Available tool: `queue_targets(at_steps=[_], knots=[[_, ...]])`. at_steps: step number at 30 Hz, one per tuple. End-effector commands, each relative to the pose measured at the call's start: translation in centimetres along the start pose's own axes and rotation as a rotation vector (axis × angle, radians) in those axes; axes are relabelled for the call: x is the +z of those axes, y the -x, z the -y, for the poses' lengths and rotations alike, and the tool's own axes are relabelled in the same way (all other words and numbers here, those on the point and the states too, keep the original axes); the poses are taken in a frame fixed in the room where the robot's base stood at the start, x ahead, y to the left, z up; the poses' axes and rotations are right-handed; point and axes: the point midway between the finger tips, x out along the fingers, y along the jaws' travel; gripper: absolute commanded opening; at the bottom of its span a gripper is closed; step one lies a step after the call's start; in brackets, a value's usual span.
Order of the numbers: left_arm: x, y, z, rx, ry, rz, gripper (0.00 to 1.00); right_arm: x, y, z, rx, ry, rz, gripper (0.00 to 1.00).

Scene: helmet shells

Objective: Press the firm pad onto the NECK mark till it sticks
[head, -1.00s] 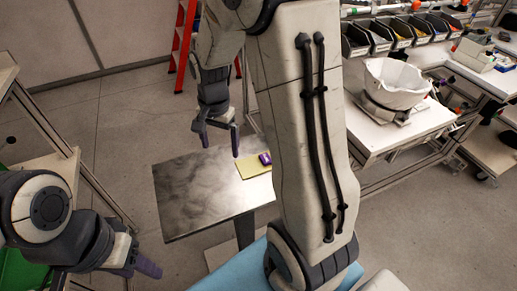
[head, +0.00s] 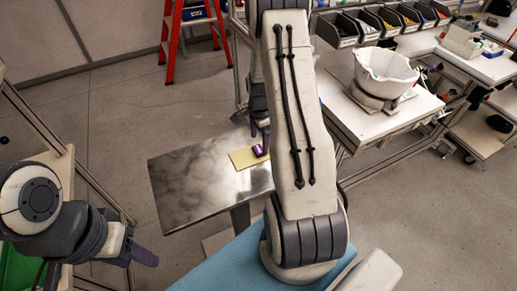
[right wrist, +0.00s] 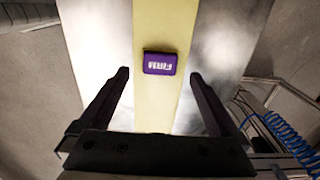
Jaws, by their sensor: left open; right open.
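The firm pad (right wrist: 160,63) is a small purple block with white lettering that reads FIRM, upside down in the right wrist view. It lies on a yellow strip (right wrist: 152,110) and also shows in the head view (head: 258,151). My right gripper (right wrist: 160,75) is open and empty, pointing down over the strip, with the pad ahead of and between its fingers. A white helmet shell (head: 386,68), hollow side up, sits on a grey holder on the right bench. I cannot make out the NECK mark. My left gripper (head: 146,256) is open and empty at the lower left, away from the pad.
The strip lies on a metal table (head: 195,195) that is otherwise bare. A white bench (head: 365,122) with grey bins (head: 375,25) stands at the right. A red ladder (head: 172,45) stands behind. Open floor lies between table and bench.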

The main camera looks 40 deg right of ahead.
Motion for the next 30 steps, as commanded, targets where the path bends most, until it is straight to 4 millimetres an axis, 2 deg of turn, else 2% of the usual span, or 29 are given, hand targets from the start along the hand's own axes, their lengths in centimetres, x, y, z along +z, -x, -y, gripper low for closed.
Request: queue_targets(at_steps=[1,7,16,17,21,23,24,30], knots=[[-0.1,0.9,-0.1,0.000,0.000,0.000,0.50,0.0,-0.4,-0.2,0.006,-0.001,0.002,0.97],[-0.1,1.6,-0.1,0.000,-0.002,0.000,0.50,-0.1,-2.8,-0.1,0.002,0.000,0.001,0.97],[-0.1,1.5,-0.1,0.000,-0.002,0.000,0.50,-0.1,-3.4,0.0,-0.001,0.000,0.000,0.97],[-0.1,1.5,-0.1,0.000,-0.002,0.000,0.50,-0.1,-3.4,0.0,-0.001,0.000,0.000,0.90],[-0.1,1.5,-0.1,0.000,-0.002,0.000,0.50,-0.1,-3.4,0.0,-0.001,0.000,0.000,0.36],[-0.1,1.5,-0.1,0.000,-0.002,0.000,0.50,-0.1,-3.4,0.0,-0.001,0.000,0.000,0.13],[-0.1,1.5,-0.1,0.000,-0.002,0.000,0.50,-0.1,-3.4,0.0,-0.001,0.000,0.000,0.10],[-0.1,1.5,-0.1,0.000,-0.002,0.000,0.50,-0.1,-3.3,0.0,-0.001,0.000,0.000,0.10]])
